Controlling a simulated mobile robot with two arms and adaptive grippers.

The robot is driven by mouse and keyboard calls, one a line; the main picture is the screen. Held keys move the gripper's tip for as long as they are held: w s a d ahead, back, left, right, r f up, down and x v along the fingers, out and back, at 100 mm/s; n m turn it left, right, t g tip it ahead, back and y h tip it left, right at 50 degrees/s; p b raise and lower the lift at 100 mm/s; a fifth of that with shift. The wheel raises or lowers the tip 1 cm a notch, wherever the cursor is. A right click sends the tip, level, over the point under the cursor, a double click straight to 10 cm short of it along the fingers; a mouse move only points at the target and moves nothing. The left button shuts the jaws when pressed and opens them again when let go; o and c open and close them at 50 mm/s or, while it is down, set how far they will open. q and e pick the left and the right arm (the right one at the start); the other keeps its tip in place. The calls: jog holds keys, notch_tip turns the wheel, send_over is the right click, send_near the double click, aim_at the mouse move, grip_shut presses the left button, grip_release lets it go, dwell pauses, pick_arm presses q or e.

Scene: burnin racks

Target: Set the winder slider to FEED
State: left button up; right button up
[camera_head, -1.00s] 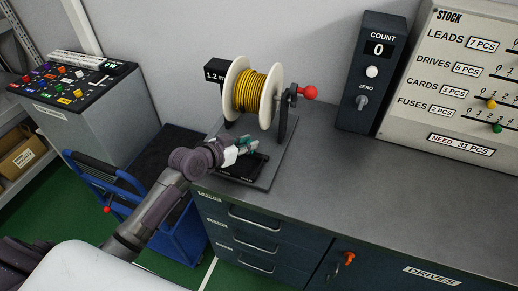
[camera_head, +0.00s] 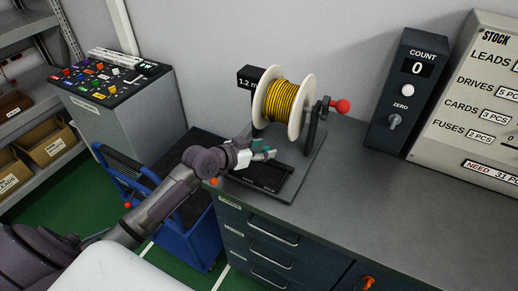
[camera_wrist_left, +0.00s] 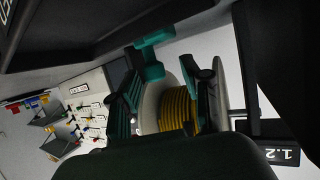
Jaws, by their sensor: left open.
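The winder (camera_head: 284,105) holds a spool of yellow cable between pale flanges, with a red crank knob at its right. Its base plate stands on the bench corner. A black panel (camera_head: 268,177) with small unreadable lettering lies on the plate in front of the spool. My left gripper (camera_head: 268,154), with teal parts, is open above the rear left of this panel. I cannot make out the slider's handle; the gripper may cover it. In the left wrist view the yellow cable (camera_wrist_left: 178,108) shows beyond dark and teal gripper parts. My right gripper is not in view.
The bench top (camera_head: 365,205) is clear there. A blue cart (camera_head: 190,235) and a grey console (camera_head: 150,115) are at the left.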

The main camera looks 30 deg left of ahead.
pick_arm(q)
jog(key=v, duration=1.2)
jog(key=shift+a, duration=0.1)
jog(key=s+d+f+g+y, duration=0.1)
jog(key=s+d+f+g, duration=0.3)
jog(key=s+d+f, duration=0.45)
jog(key=s+d+f+n+g+y, duration=0.1)
jog(key=s+f+n+g+y, duration=0.3)
jog(key=s, duration=1)
notch_tip(320, 180, down, 29)
jog(key=s+m+g, duration=0.1)
jog(key=s+g, duration=0.1)
jog(key=s+a+f+g, duration=0.1)
jog(key=s+a+f, duration=0.1)
jog(key=s+f, duration=1.2)
jog(key=shift+s+a+m, duration=0.3)
jog(key=shift+s+a, duration=0.1)
jog(key=shift+s, duration=0.65)
